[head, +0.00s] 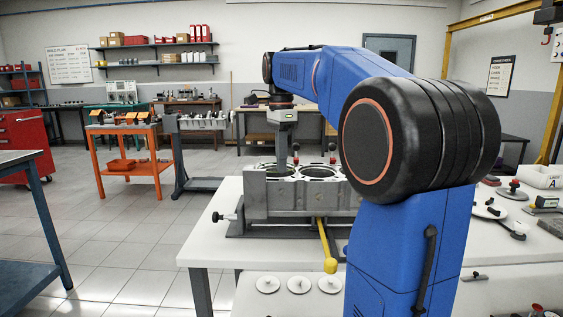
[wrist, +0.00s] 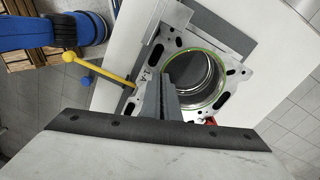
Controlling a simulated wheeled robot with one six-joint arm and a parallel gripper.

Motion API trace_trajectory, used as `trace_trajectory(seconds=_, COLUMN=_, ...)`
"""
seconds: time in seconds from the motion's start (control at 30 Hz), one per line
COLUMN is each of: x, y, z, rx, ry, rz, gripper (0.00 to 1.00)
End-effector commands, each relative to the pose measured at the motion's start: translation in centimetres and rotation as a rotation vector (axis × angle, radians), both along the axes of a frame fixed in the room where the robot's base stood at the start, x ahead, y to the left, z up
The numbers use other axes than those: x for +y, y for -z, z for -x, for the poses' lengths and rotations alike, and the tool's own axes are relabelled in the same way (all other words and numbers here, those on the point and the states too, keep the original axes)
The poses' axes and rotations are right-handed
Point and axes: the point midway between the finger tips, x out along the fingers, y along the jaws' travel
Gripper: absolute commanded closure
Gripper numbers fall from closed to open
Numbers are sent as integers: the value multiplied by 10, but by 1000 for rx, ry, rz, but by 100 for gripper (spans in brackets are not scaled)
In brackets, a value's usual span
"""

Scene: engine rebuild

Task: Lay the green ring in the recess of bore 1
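The green ring (wrist: 226,62) shows as a thin green circle around the rim of a bore (wrist: 200,82) in the grey engine block (wrist: 128,103). It looks roughly centred on that bore; whether it lies fully in the recess I cannot tell. In the head view the block (head: 300,199) stands on the white bench, and the end bore is at its left. My gripper (wrist: 166,78) points down, its fingers close together with the tips at the ring's near-left rim, and appears shut on it. In the head view my gripper (head: 282,167) reaches the left bore; its tips are hard to see.
A yellow-knobbed lever (head: 329,264) sticks out from the block's front; it also shows in the wrist view (wrist: 70,57). Several white discs (head: 299,284) lie at the front, and other parts stand on the right. My blue arm hides the block's right part.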

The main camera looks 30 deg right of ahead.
Motion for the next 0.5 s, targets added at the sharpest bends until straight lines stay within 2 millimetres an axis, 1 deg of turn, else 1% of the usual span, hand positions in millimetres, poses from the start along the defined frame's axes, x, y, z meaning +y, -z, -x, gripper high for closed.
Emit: trace_trajectory(seconds=0.5, x=-1, y=7, z=1, rx=1, ry=0, rz=0, gripper=100)
